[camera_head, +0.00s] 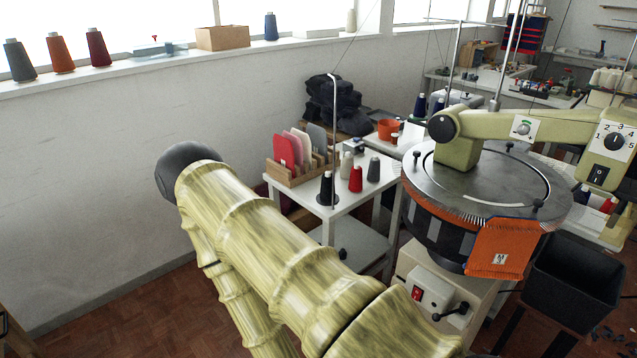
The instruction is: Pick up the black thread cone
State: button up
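The black thread cone (325,191) stands upright near the front corner of a small white table (347,206). A thin upright metal rod stands right beside it, at its right edge in the picture. My arm, with a pale yellow bamboo-like surface, crosses the lower left of the view, in front of and to the left of the table. My gripper does not show in this view.
A wooden rack (292,178) of coloured panels stands left of the cones. A round machine bed (487,180) with an orange knitted piece (504,248) is on the right. A black bin (573,285) stands beside it. The wall is behind my arm; several cones line the sill.

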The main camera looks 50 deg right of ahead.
aim_at(325, 189)
jog(key=u, duration=0.05)
jog(key=i, duration=2.75)
jog(key=z, duration=2.65)
